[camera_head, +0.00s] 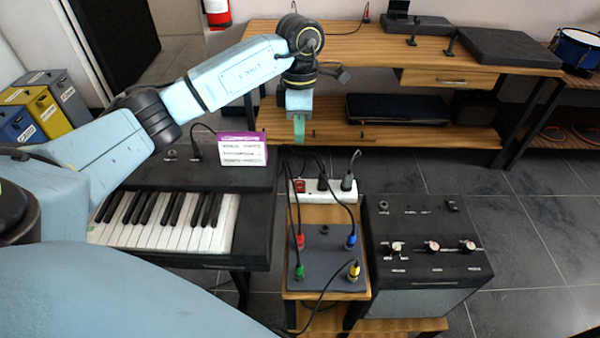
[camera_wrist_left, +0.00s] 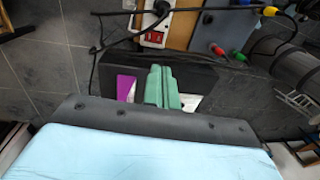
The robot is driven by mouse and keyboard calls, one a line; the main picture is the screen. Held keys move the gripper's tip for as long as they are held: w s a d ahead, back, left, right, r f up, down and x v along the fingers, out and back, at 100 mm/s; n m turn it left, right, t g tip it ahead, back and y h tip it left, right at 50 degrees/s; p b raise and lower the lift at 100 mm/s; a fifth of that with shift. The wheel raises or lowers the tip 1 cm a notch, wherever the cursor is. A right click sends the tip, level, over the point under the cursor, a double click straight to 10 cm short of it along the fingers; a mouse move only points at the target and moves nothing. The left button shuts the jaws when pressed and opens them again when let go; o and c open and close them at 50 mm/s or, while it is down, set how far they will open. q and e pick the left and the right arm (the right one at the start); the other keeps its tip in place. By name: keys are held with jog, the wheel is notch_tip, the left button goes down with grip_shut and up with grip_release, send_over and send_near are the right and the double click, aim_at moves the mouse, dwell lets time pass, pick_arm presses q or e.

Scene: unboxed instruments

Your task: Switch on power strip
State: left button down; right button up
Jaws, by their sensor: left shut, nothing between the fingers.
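The white power strip (camera_head: 322,190) lies at the back of a small wooden stand, with a red switch (camera_head: 299,186) at its left end and black plugs in it. My left gripper (camera_head: 299,128) is shut and empty, fingers pointing down, above and behind the strip's left end. In the left wrist view the shut green fingers (camera_wrist_left: 161,88) are in front of the keyboard's dark body, and the power strip (camera_wrist_left: 152,38) with its red switch (camera_wrist_left: 155,37) is beyond them, apart from the fingers. I cannot tell whether the switch is on. My right gripper is not in view.
A keyboard (camera_head: 165,222) with a purple-and-white box (camera_head: 242,150) on it stands left. A grey pedal board (camera_head: 325,258) with coloured plugs is in front of the strip, and a black amplifier (camera_head: 424,240) stands right. Cables cross the strip. A wooden desk (camera_head: 375,45) is behind.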

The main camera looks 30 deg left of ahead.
aim_at(299, 188)
pick_arm(q)
jog(key=f, duration=0.4)
jog(key=s+f, duration=0.1)
jog(key=f, duration=0.4)
jog(key=d+f, duration=0.1)
jog(key=f, duration=0.4)
jog(key=shift+s+b, duration=0.2)
jog(key=shift+b, duration=0.15)
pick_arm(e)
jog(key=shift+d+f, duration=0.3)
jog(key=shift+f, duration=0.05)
pick_arm(q)
jog(key=shift+a, duration=0.1)
